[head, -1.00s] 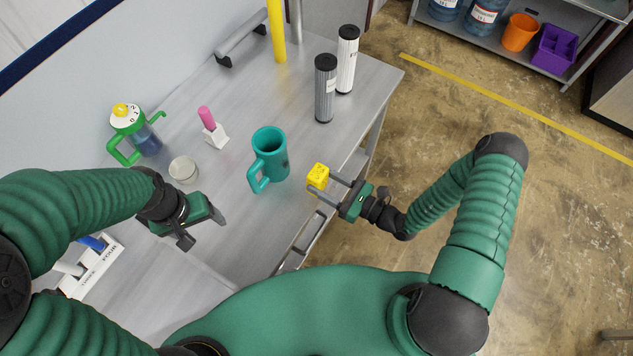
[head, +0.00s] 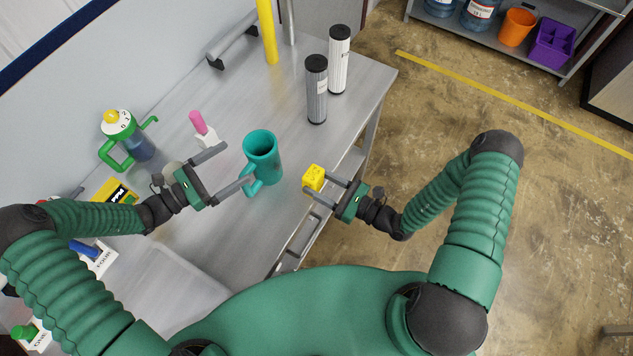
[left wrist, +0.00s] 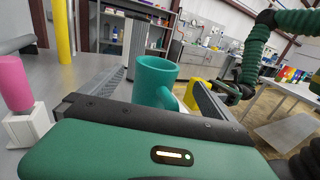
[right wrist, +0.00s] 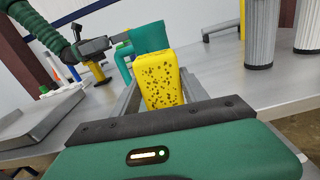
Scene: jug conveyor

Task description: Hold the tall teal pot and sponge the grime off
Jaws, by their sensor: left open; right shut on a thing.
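The tall teal pot (head: 264,152) stands upright on the grey table, its handle toward my left gripper. A dark grime patch showed on its right side earlier; I cannot make it out now. My left gripper (head: 239,166) is open, its fingers reaching toward the pot at the handle side. The left wrist view shows the pot (left wrist: 156,80) ahead, between the fingers. My right gripper (head: 322,190) is shut on a yellow sponge (head: 312,178), held to the right of the pot and apart from it. The right wrist view shows the porous sponge (right wrist: 160,78) in front of the pot (right wrist: 149,38).
A pink-handled item in a white holder (head: 202,130) and a green-handled jug (head: 130,140) stand left of the pot. A grey cylinder (head: 316,90) and a white cylinder (head: 338,60) stand behind it. The table edge lies to the right.

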